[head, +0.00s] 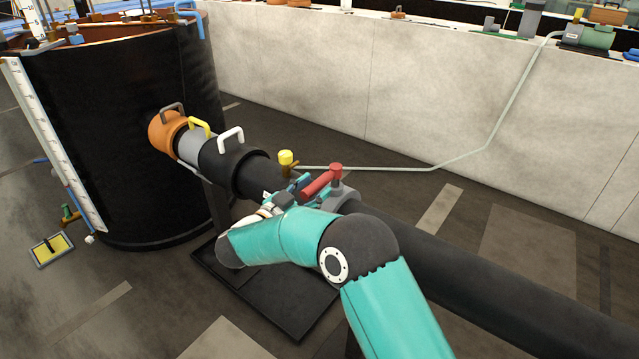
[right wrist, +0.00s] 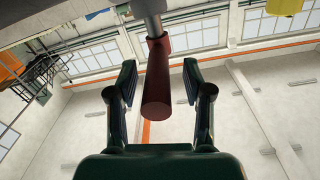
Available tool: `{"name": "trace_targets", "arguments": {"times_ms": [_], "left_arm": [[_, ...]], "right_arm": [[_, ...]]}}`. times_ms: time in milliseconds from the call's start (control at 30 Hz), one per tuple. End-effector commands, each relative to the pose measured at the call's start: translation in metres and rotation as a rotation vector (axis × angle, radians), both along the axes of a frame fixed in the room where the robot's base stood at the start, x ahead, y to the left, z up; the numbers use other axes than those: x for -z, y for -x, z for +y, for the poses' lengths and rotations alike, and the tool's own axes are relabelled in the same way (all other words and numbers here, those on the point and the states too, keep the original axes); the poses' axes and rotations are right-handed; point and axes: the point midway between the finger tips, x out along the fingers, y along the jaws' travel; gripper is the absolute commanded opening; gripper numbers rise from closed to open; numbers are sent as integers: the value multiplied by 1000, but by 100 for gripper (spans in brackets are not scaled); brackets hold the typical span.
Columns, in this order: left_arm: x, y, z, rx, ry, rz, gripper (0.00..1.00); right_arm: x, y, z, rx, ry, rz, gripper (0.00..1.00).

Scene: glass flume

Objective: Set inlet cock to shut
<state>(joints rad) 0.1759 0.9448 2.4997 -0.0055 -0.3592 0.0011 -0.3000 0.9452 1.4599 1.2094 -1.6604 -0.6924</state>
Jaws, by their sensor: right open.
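The inlet cock shows in the head view as a red lever (head: 318,184) with a red cap on a grey valve body (head: 343,194) on the black pipe. The lever points down and to the left, across the pipe. My right gripper (head: 303,191) is at the lever's free end, partly hidden by my own arm. In the right wrist view the red lever (right wrist: 156,85) lies between the two fingers of my open right gripper (right wrist: 160,82), with gaps on both sides. My left gripper is not in view.
A yellow-topped small tap (head: 286,158) with a pale hose (head: 435,168) sits just behind the lever. A black tank (head: 120,130) stands at the left, with handled couplings (head: 230,140) on the pipe. A black tray (head: 290,312) lies below. A pale wall (head: 420,90) runs behind.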

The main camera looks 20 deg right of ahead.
Motion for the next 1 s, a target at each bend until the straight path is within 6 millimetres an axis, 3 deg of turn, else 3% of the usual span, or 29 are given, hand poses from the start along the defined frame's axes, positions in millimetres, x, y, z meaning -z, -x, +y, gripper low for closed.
{"name": "trace_targets", "arguments": {"times_ms": [200, 400, 1000], "left_arm": [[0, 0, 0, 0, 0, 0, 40], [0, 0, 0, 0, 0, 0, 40], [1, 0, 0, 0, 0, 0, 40]], "right_arm": [[1, 21, 42, -3, 0, 1, 50], [1, 35, 68, -1, 2, 0, 50], [1, 41, 79, 0, 0, 1, 50]]}}
